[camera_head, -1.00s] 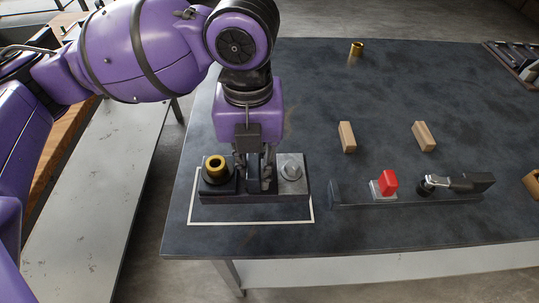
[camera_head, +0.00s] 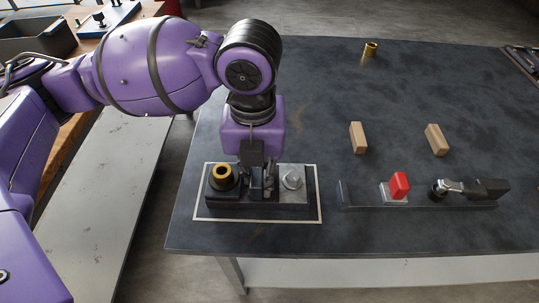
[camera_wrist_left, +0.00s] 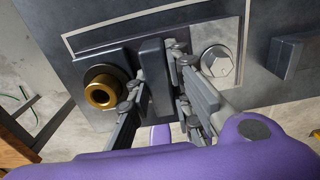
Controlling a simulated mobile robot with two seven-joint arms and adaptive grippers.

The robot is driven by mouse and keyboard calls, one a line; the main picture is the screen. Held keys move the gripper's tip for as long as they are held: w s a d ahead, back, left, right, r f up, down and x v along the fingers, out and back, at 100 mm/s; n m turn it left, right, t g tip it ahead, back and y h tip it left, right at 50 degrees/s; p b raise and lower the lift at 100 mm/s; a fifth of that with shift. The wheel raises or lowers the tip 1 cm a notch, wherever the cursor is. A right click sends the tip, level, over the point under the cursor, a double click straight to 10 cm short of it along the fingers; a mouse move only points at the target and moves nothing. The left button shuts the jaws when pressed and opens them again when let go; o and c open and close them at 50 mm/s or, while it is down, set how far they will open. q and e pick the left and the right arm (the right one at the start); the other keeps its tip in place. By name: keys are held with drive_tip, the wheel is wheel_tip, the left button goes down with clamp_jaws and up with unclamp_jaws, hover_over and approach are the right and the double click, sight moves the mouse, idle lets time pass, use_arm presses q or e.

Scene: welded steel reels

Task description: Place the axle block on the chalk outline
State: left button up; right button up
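The axle block (camera_head: 281,203) is a dark and grey block with a brass-ringed boss at its left, a silver hex bolt at its right and a dark upright post between them. It is within the white chalk outline (camera_head: 258,221) at the table's near left corner, low over or on the tabletop. My left gripper (camera_head: 257,188) points down at the block's middle. In the left wrist view, the axle block's post (camera_wrist_left: 154,78) stands between the fingers, which appear closed on it. The outline also shows there (camera_wrist_left: 150,17). My right gripper is not in view.
To the right lies a dark bar fixture (camera_head: 418,204) with a red piece (camera_head: 399,184) and a toggle clamp (camera_head: 450,187). Two wooden blocks (camera_head: 358,138) (camera_head: 436,140) and a brass cylinder (camera_head: 370,49) stand farther back.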

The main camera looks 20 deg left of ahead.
sight(257, 171)
use_arm(q)
drive_tip(key=o, duration=0.4)
drive_tip(key=shift+s, duration=0.1)
drive_tip(key=shift+r, duration=0.2)
wheel_tip(257, 171, up, 12)
drive_tip(key=p, duration=0.2)
drive_tip(key=shift+f, duration=0.15)
